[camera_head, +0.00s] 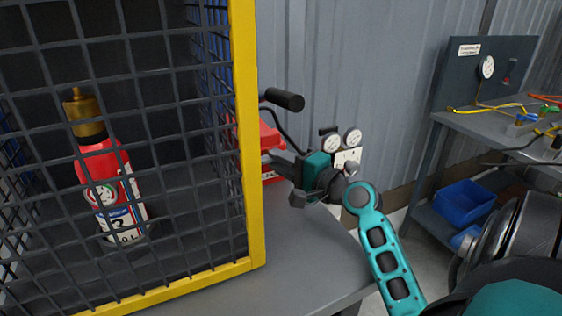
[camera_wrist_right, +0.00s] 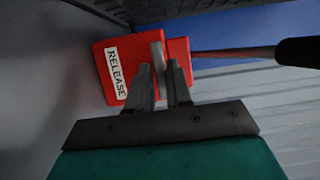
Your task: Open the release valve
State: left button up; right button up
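The release valve is a red box (camera_head: 270,140) on the grey table, just right of the yellow cage post in the head view and partly hidden by it. In the right wrist view the red box (camera_wrist_right: 117,72) carries a white RELEASE label. A rod with a black grip (camera_head: 284,99) sticks out from it; the grip (camera_wrist_right: 299,52) is at the wrist view's right edge. My right gripper (camera_head: 288,166) reaches the box from the right. Its fingers (camera_wrist_right: 162,80) are apart, close to a grey upright piece (camera_wrist_right: 157,50) on the box; contact is unclear. My left gripper is not in view.
A yellow-framed mesh cage (camera_head: 246,130) at left holds a red extinguisher (camera_head: 104,165) with a brass top. A bench (camera_head: 500,128) with cables and a blue bin (camera_head: 466,203) stands at right. The table's front is clear.

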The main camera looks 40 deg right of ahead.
grip_shut()
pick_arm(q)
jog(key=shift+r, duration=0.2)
pick_arm(e)
jog(key=shift+r+n+g+p, duration=0.3)
jog(key=shift+n+p, duration=0.4)
jog(key=shift+p, duration=0.3)
pick_arm(q)
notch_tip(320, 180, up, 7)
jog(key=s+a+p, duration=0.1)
jog(key=p, duration=0.7)
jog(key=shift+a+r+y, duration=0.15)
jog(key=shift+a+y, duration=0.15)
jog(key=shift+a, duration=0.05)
pick_arm(e)
jog(key=n+g, duration=0.1)
jog(key=n, duration=0.1)
jog(key=n+g+h, duration=0.1)
jog(key=n, duration=0.1)
jog(key=shift+a+n+h, duration=0.1)
jog(key=shift+n+h, duration=0.2)
jog(key=shift+n, duration=0.1)
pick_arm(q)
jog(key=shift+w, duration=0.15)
